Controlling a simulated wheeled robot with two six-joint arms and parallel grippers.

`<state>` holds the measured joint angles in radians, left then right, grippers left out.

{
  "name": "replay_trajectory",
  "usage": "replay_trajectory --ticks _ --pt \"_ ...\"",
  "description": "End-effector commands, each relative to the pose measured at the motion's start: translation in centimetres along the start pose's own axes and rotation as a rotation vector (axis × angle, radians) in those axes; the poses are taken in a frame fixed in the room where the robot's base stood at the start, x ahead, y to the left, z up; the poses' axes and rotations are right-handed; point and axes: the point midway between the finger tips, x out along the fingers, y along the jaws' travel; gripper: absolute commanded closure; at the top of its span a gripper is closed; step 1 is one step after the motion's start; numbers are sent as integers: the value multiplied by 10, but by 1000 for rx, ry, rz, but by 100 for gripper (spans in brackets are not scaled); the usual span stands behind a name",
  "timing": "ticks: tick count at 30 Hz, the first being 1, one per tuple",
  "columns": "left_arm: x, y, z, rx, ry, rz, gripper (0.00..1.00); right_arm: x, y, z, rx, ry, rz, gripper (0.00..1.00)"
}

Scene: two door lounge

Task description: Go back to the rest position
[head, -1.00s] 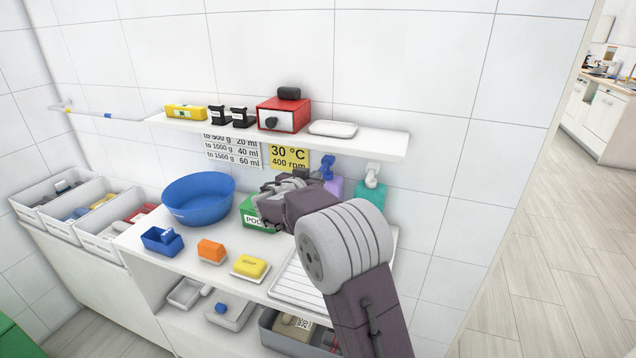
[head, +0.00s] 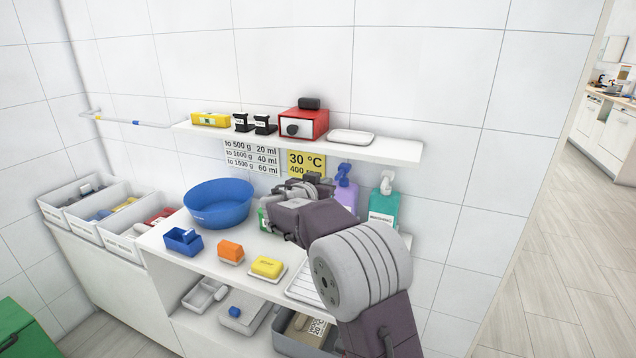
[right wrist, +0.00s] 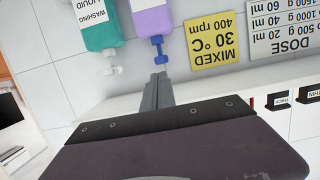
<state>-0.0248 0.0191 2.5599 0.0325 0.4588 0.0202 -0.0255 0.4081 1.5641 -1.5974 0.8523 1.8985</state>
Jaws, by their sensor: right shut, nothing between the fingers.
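My right arm comes in from the lower right in the head view. Its gripper (head: 318,183) hangs above the counter, in front of the wall signs and left of the purple bottle (head: 346,198). In the right wrist view the picture is upside down, and the fingers (right wrist: 158,80) are together with nothing between them. They overlap the view just below the purple bottle's blue pump (right wrist: 158,45); I cannot tell how far apart they are in depth. My left gripper is not in view.
A white shelf (head: 375,151) with a red box (head: 302,125) juts out above the counter (head: 165,247). A blue bowl (head: 218,203), yellow soap (head: 267,266) and teal bottle (head: 384,210) stand on the counter. Open floor (head: 550,250) lies to the right.

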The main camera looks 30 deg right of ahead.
Motion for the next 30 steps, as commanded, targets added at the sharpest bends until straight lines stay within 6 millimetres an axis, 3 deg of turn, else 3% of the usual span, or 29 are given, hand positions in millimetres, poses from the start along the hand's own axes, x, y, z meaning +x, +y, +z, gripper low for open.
replay_trajectory --ticks 6,9,11,17,20,24,27,30 --pt "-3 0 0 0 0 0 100 -1 0 -3 0 0 0 100" --pt "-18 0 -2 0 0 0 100 -10 3 -32 21 18 -5 100" --pt "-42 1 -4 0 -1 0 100 -26 16 -53 34 -5 2 100" --pt "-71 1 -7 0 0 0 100 -88 73 64 -26 -465 50 100" --pt "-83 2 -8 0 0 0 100 -139 98 127 -138 -721 11 100" --pt "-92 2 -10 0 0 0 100 -232 128 213 -311 -1072 -162 100" --pt "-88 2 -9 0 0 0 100 -275 135 253 -419 -1201 -327 100" --pt "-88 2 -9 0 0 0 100 -289 130 264 -515 -1212 -470 100"
